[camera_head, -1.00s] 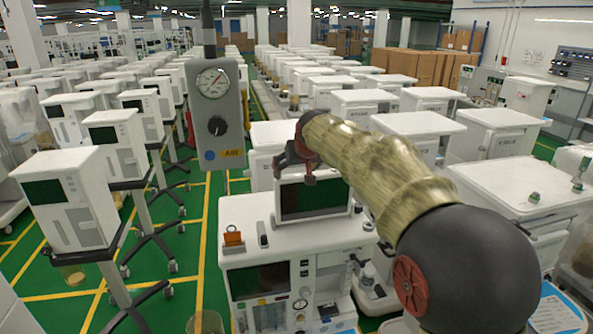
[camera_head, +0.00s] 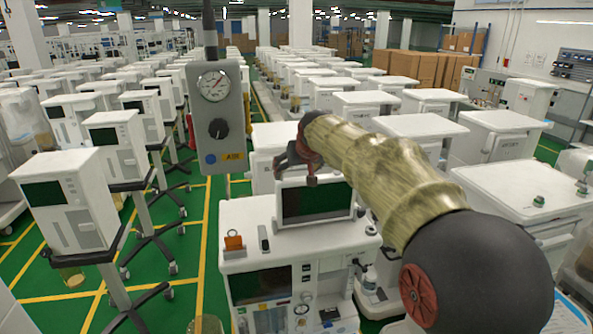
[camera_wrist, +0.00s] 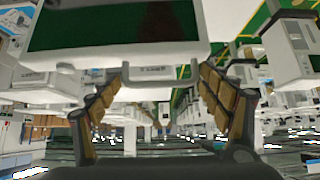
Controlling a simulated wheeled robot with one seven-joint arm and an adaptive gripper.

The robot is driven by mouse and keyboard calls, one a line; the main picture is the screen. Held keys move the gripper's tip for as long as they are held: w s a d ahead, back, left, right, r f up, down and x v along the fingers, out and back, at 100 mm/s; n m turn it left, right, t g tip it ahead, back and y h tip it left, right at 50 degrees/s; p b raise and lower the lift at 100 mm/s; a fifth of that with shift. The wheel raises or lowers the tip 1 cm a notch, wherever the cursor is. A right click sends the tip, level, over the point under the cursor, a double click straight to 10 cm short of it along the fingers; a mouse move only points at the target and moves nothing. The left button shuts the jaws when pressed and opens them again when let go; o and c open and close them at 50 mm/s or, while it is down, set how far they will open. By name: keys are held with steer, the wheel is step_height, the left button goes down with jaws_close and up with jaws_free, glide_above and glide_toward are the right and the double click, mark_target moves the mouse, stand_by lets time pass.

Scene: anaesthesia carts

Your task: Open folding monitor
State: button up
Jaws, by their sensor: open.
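The folding monitor (camera_head: 318,202) has a white frame and a dark green screen. It stands tilted up on top of the white anaesthesia cart (camera_head: 250,215) in the middle. In the wrist view the monitor (camera_wrist: 120,27) fills the upper left, with its white edge near my fingertips. My gripper (camera_head: 309,176) is at the monitor's upper edge in the head view.
A grey box with a pressure gauge (camera_head: 213,84) hangs left of the arm. An orange item (camera_head: 234,240) and a dark handset sit on the cart top. More white carts (camera_head: 505,190) stand close on the right.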

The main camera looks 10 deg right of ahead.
steer(key=v, duration=1.1)
steer(key=shift+s, duration=0.2)
steer(key=shift+r, duration=0.1)
steer(key=s+f+g+b, duration=0.1)
steer(key=s+f+b, duration=0.8)
steer(key=s+f, duration=0.4)
steer(key=s+f+g+b, duration=0.1)
steer(key=s+f+b, duration=0.9)
steer(key=f, duration=1)
steer(key=s+f+g+b, duration=0.1)
steer(key=s+f+b, duration=0.9)
steer(key=s+f, duration=0.6)
steer(key=shift+s+f, duration=0.4)
steer(key=shift+s, duration=0.3)
steer(key=shift+c, duration=1.2)
